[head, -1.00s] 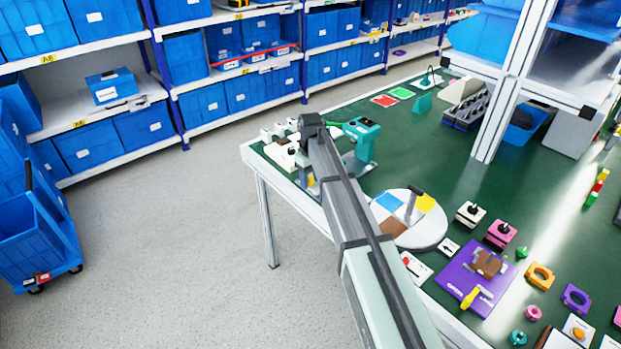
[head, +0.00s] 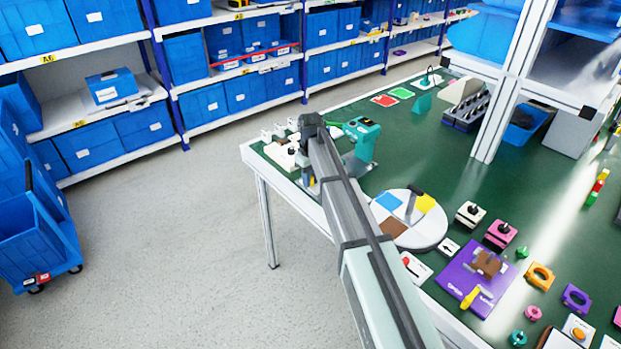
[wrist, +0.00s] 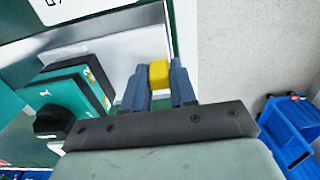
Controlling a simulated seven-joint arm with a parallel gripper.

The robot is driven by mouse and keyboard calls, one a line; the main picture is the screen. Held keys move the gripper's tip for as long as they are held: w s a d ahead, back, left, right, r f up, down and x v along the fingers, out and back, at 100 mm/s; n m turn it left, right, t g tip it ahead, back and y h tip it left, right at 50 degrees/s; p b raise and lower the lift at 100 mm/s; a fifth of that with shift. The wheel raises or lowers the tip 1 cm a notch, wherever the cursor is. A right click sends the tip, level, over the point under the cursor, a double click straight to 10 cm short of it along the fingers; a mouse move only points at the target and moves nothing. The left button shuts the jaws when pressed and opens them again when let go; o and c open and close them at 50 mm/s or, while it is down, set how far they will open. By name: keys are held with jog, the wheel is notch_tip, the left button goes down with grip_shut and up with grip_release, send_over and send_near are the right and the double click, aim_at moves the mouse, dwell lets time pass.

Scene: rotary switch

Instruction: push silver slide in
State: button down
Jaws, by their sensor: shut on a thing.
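My gripper (wrist: 160,86) is shut on a small yellow block (wrist: 159,73), held between its two blue-grey fingers in the wrist view. Pale silver-grey surfaces (wrist: 126,52) lie behind and left of the fingers. I cannot tell which part is the silver slide, or whether the yellow block is joined to it. In the head view a bit of yellow (head: 311,181) shows at the table's near left edge, beside my arm. My arm hides most of the gripper there.
A teal device (head: 361,136) stands close right of my arm; its teal and black body (wrist: 52,104) is left of the gripper in the wrist view. White parts (head: 283,152) sit at the table corner. A round coloured disc (head: 432,232) lies nearer. Floor beyond the edge is clear.

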jog(key=w+d, duration=0.7)
jog(key=shift+w+d, duration=0.2)
jog(key=shift+w, duration=0.05)
jog(key=c, duration=1.2)
grip_release()
jog(key=shift+d, duration=0.1)
jog(key=shift+o, duration=1.2)
notch_tip(320, 180, up, 14)
jog(key=shift+f, duration=0.1)
